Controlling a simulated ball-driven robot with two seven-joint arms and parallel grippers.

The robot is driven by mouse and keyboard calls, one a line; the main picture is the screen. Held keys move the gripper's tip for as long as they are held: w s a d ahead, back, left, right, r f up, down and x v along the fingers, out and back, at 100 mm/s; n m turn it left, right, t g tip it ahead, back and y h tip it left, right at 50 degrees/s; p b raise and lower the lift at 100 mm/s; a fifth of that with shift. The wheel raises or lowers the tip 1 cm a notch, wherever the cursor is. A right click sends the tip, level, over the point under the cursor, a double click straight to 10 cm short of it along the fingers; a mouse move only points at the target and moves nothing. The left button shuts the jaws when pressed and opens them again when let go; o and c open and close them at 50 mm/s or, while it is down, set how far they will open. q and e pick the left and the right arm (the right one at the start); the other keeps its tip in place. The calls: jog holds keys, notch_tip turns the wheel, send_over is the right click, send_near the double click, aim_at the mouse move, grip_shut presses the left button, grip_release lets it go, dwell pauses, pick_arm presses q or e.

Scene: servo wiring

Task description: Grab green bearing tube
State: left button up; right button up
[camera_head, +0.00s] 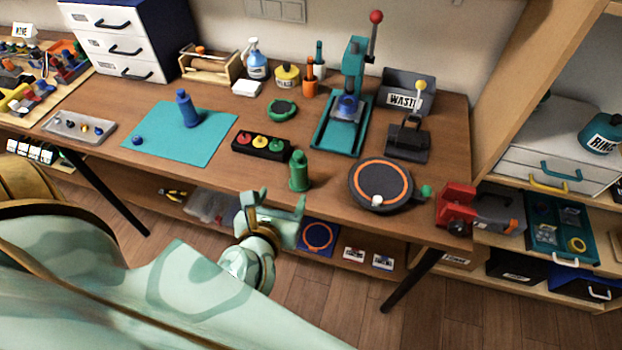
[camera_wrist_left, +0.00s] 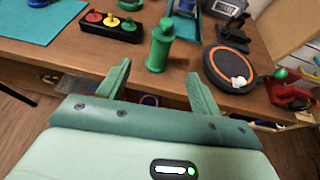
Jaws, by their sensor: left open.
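The green bearing tube (camera_head: 299,172) stands upright near the front edge of the workbench, just right of the black block with coloured knobs. It also shows in the left wrist view (camera_wrist_left: 160,45), ahead of my fingers and roughly between them. My left gripper (camera_head: 275,200) is open and empty, in front of the bench edge and short of the tube. Its two fingers show in the left wrist view (camera_wrist_left: 158,85), with a clear gap to the tube. My right gripper is not in view.
The black block with red, yellow and green knobs (camera_head: 262,147) lies left of the tube. A round black turntable with an orange ring (camera_head: 381,184) lies right of it. A teal press (camera_head: 345,105) stands behind. A blue tube stands on the teal mat (camera_head: 165,150) at left.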

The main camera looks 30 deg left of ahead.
aim_at(294, 172)
pick_arm(q)
jog(key=b+x, duration=0.1)
jog(key=x, duration=0.9)
jog(key=shift+w+a+f, duration=0.15)
jog(key=x, duration=0.6)
jog(key=shift+w+d+b, duration=0.2)
jog(key=shift+b, duration=0.2)
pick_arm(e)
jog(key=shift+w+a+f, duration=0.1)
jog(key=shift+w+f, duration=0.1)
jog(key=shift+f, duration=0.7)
pick_arm(q)
jog(key=shift+c, duration=0.4)
jog(key=c, duration=1.1)
jog(key=shift+o, duration=0.2)
jog(key=shift+r, duration=0.25)
